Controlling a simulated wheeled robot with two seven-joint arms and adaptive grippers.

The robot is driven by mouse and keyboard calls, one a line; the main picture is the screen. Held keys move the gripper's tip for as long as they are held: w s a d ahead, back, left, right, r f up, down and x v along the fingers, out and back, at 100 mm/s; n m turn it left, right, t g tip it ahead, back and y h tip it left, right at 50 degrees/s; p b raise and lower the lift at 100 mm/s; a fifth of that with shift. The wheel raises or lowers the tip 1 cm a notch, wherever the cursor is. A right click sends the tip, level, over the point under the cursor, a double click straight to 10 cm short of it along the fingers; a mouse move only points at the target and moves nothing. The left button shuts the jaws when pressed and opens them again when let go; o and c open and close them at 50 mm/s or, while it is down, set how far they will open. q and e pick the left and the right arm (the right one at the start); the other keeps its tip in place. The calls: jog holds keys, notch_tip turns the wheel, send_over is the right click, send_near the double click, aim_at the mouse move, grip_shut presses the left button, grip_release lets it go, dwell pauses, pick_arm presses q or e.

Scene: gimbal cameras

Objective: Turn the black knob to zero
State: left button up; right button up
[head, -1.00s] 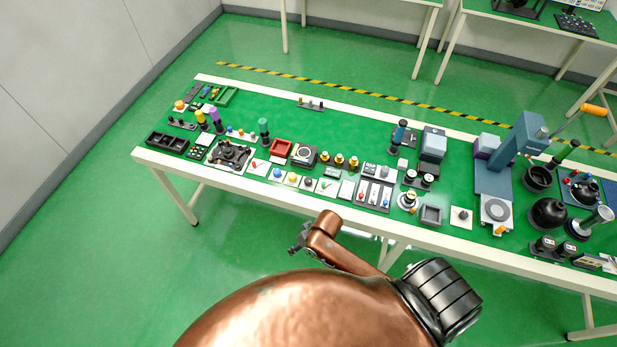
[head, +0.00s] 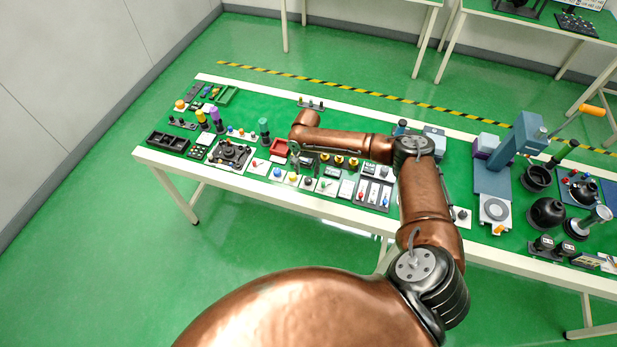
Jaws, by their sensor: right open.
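Another dark knob on a white plate (head: 462,216) stands farther right, partly beside my arm. My right gripper (head: 295,160) is open and points down over the row, just behind and left of the black knob, by the red tray. It seems apart from the knob. My left gripper is not in view.
A black dial box behind the knob is mostly hidden by my right arm. A switch panel (head: 374,194) and blue press (head: 520,143) stand to the right. The bench's back middle (head: 265,101) is clear.

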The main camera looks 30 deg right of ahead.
aim_at(308, 179)
jog(key=shift+w+d+r, duration=0.3)
jog(key=shift+d, duration=0.2)
jog(key=shift+d+f+m, duration=0.1)
jog(key=shift+f+m, duration=0.1)
jog(key=shift+m, duration=0.1)
notch_tip(308, 179, down, 7)
jog(key=shift+f, duration=0.1)
grip_shut()
